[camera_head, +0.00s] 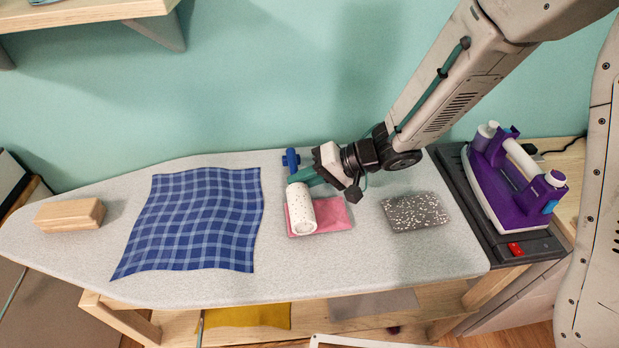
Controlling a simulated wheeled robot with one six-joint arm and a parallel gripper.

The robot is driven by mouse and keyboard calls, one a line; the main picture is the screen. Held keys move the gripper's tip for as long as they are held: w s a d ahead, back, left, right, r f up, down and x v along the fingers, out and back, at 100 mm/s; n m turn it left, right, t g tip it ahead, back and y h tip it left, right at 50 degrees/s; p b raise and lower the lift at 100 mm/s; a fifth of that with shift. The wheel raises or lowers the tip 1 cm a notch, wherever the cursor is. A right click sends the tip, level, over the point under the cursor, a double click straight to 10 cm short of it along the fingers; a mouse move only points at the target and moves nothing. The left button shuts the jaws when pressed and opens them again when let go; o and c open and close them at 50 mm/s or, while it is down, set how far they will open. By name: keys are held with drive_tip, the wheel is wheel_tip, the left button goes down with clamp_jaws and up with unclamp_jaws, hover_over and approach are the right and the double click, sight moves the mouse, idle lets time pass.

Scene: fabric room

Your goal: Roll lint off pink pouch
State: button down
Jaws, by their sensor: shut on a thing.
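The pink pouch (334,214) lies flat on the ironing board, right of its middle. A lint roller (301,209) with a white, speckled cylinder and a blue handle lies over the left part of the pouch and hides some of it. I cannot tell for sure whether the cylinder touches the cloth. My gripper (302,173) is shut on the lint roller's handle, at the pouch's back left. The blue handle end sticks out behind my gripper.
The ironing board (350,263) holds a blue checked cloth (196,220) and a wooden block (69,215) on the left. A grey speckled cloth (415,212) lies right of the pouch. A purple iron (513,185) stands on a dark rest at right. The board's front strip is clear.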

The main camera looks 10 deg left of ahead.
drive_tip(key=shift+s+a, duration=0.25)
drive_tip(key=shift+a, duration=0.45)
drive_tip(key=shift+s+a, duration=0.2)
drive_tip(key=shift+a, duration=0.45)
wheel_tip(320, 180, up, 6)
drive_tip(key=shift+d, duration=0.1)
idle(0.5)
